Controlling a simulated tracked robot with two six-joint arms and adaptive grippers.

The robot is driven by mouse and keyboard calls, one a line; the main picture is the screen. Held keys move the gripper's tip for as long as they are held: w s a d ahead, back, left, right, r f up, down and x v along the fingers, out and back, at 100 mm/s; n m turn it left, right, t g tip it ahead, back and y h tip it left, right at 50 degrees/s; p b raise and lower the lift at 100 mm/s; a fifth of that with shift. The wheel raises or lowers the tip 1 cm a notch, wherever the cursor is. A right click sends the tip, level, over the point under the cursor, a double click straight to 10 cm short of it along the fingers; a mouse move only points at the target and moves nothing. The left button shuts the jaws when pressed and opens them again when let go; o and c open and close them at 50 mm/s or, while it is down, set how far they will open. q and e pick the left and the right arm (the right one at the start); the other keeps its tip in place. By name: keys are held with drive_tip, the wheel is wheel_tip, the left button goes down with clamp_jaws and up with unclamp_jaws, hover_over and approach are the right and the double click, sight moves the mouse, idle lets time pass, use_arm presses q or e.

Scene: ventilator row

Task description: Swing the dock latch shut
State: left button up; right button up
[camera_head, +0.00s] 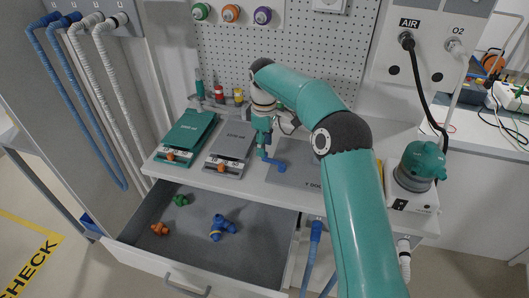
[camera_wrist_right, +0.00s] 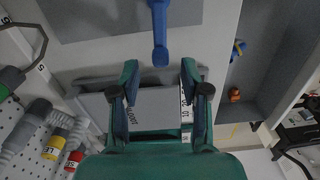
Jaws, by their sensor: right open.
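The dock latch is a blue lever (camera_head: 270,160) by the left edge of the grey dock plate (camera_head: 300,172), marked "Y DOCK", on the white counter. In the right wrist view the blue lever (camera_wrist_right: 159,30) comes down from the top, over the grey plate (camera_wrist_right: 105,18), and its rounded end lies just beyond the fingertips. My right gripper (camera_head: 264,138) is just behind and above the lever. In the right wrist view the right gripper (camera_wrist_right: 159,72) is open and empty, its fingertips either side of the lever's line. My arm hides part of the plate. My left gripper is not in view.
A teal device (camera_head: 187,137) and a grey device (camera_head: 231,147) stand left of the gripper. Small bottles (camera_head: 219,94) stand behind. An open drawer (camera_head: 265,245) with blue, green and orange parts lies in front. A teal-topped unit (camera_head: 424,160) stands right.

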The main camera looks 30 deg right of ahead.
sight(274, 161)
drive_tip(key=shift+f, duration=1.4)
drive_tip(key=shift+c, duration=0.2)
clamp_jaws()
drive_tip(key=shift+r, duration=0.1)
